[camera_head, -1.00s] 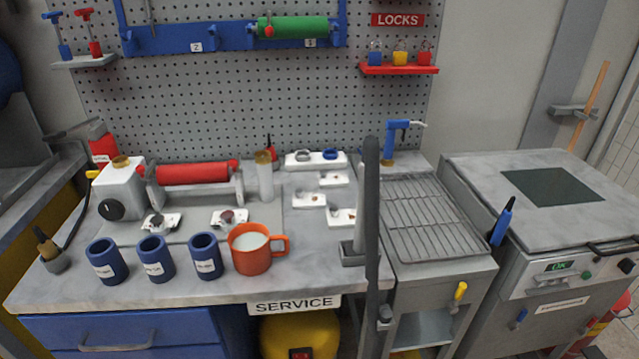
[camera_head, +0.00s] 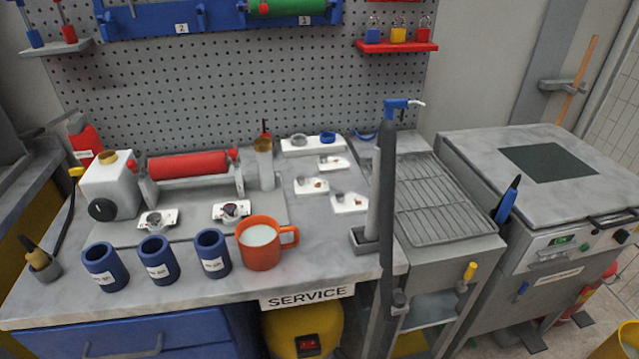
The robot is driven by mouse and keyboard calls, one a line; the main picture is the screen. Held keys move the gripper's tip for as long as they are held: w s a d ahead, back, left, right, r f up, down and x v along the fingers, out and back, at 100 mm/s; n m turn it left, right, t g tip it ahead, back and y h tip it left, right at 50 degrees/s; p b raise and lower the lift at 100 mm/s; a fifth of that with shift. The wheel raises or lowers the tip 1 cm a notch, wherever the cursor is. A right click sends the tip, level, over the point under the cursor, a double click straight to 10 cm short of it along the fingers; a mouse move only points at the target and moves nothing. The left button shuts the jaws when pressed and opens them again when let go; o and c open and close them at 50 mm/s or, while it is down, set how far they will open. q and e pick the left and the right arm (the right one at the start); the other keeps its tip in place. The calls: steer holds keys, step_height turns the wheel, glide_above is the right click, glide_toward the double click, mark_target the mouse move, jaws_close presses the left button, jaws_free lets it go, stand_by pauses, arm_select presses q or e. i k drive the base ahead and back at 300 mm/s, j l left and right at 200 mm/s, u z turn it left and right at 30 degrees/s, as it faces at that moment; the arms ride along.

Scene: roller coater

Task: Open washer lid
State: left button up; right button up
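The washer (camera_head: 560,290) is the grey cabinet at the right of the head view. Its lid (camera_head: 480,148) is a flat grey top with a dark green window (camera_head: 548,163), and it lies shut. A dark bar handle (camera_head: 612,219) runs along the lid's front edge at the far right, partly cut off by the picture edge. Below it is a control panel with a small green display (camera_head: 563,241) and a dark knob (camera_head: 621,236). Neither of my grippers shows in this view.
A service bench (camera_head: 215,299) with blue cups, an orange mug (camera_head: 261,243) and a red roller (camera_head: 187,166) stands at left. A wire drying rack (camera_head: 440,205) lies between bench and washer. A blue-handled tool (camera_head: 508,199) stands at the washer's left side. A yellow bin (camera_head: 622,343) is at bottom right.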

mark_target(564, 180)
steer(key=i+l+z, duration=0.1)
steer(key=z, duration=1.4)
steer(key=i+l, duration=0.05)
